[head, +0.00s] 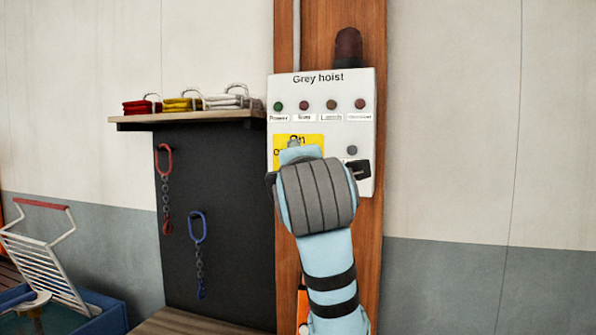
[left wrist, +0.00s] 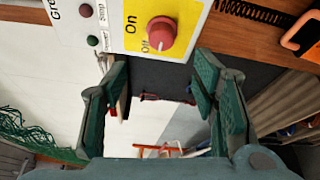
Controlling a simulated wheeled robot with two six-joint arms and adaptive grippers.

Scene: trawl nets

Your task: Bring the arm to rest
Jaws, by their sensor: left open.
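My left arm (head: 325,255) reaches up in front of the white "Grey hoist" panel (head: 357,95), and its wrist covers the panel's lower middle. In the left wrist view my left gripper (left wrist: 160,78) is open, with its two green fingers apart and nothing between them. A red knob (left wrist: 161,34) sits on a yellow plate (left wrist: 187,12) marked On and Off, just beyond the fingertips and apart from them. In the head view the knob is hidden behind my wrist. My right gripper is in neither view.
A shelf (head: 190,118) with folded red, yellow and white slings stands left of the panel. Red (head: 164,160) and blue (head: 198,228) chain slings hang on the dark board below. A blue crate (head: 112,318) with a white rack is at lower left. The wall at right is clear.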

